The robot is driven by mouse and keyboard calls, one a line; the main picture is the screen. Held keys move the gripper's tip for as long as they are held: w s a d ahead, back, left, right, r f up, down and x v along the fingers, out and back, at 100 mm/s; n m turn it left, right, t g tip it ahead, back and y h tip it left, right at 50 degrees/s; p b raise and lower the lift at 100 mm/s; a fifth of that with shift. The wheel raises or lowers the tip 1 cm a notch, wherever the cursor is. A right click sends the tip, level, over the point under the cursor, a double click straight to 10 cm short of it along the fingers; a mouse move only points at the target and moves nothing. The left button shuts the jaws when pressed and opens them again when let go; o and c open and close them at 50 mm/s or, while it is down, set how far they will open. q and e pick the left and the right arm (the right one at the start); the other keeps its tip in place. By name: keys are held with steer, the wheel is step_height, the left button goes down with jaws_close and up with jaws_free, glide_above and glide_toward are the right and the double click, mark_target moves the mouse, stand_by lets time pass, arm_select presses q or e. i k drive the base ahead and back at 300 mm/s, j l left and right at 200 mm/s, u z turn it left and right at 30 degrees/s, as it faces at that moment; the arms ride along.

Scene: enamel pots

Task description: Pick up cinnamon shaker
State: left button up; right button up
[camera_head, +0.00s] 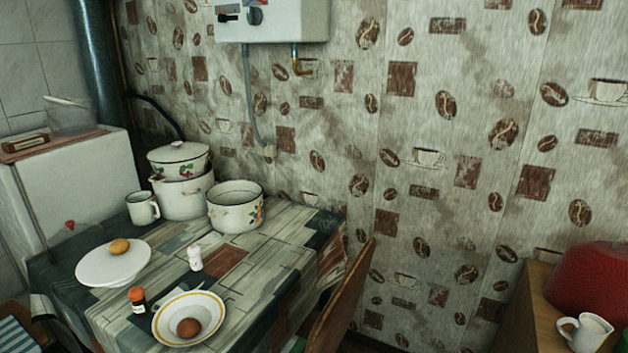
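A small dark bottle with an orange-red cap and a pale label (137,299) stands upright near the front edge of the table, and looks like the cinnamon shaker. Its label is too small to read. A small white shaker (195,258) stands farther back and to the right. Neither of my grippers can be made out in the head view.
The patterned table (240,275) also holds a white plate (95,266) with a bun, a yellow-rimmed bowl (210,311) with a brown egg close to the bottle, a mug (142,208) and enamel pots (235,211). A wooden chair (342,303) stands at the right.

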mark_target(140, 307)
steer(key=u, duration=1.3)
steer(key=i+j, duration=0.2)
steer(key=j, duration=0.15)
steer(key=i+j+z, duration=0.15)
steer(key=i+j, duration=0.25)
steer(key=j, duration=0.3)
